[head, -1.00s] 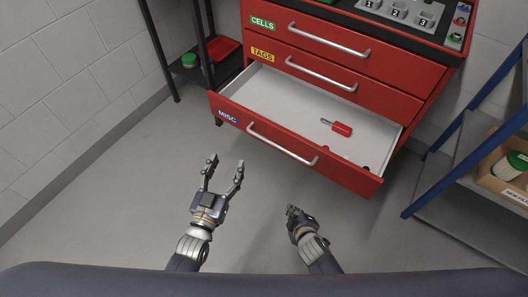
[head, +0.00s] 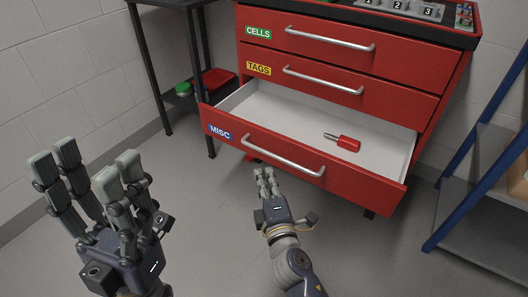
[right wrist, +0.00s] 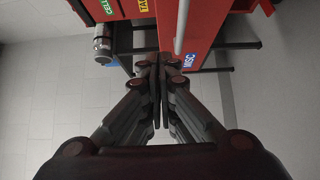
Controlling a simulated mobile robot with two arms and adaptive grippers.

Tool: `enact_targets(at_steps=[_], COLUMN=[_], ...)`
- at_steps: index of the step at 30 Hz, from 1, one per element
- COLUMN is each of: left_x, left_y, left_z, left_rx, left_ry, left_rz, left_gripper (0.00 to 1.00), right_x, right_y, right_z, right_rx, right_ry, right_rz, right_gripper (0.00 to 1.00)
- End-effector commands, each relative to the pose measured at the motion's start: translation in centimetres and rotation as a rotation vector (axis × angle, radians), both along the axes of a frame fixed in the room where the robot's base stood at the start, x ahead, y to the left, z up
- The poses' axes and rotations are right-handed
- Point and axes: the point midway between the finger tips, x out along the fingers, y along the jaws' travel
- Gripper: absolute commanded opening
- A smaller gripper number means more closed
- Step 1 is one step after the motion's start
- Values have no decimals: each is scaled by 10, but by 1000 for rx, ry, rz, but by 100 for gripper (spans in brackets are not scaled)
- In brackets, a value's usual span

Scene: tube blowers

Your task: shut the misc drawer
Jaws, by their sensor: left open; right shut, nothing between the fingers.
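The misc drawer (head: 345,180) is the lowest drawer of a red cabinet and stands pulled out, with a blue MISC label and a silver bar handle (head: 283,151). A red-handled tool (head: 347,143) lies inside it. My right gripper (head: 265,174) is shut and empty, in front of and below the drawer front, near the left part of the handle; I cannot tell whether it touches. In the right wrist view its shut fingers (right wrist: 155,70) point at the red front beside the MISC label. My left gripper (head: 88,165) is open and empty at the left, apart from the drawer.
Above are the CELLS drawer (head: 310,45) and the TAGS drawer (head: 335,88), both shut. A dark shelf stand (head: 145,65) with a green-lidded jar (head: 183,89) and red tray is at left. A blue-framed rack (head: 480,165) stands at right. Floor in front is clear.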

Motion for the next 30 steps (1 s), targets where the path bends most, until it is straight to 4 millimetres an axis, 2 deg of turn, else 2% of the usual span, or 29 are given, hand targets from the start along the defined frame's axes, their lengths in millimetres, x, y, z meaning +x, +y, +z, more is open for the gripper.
enact_targets(at_steps=[5,18,21,30], left_x=[0,1,2,5], left_y=[0,0,-1,-2], left_z=[-3,-23,-25,-21], left_rx=[1,1,2,9], left_ry=[2,4,3,-12], left_rz=[0,0,0,0], left_gripper=[56,56,56,56], right_x=[21,96,110,128], right_y=[3,15,5,-8], right_z=[1,-1,-1,0], right_rx=[-1,1,-2,1], right_ry=[-3,0,1,3], right_rz=[0,0,-2,0], right_gripper=[0,0,0,0])
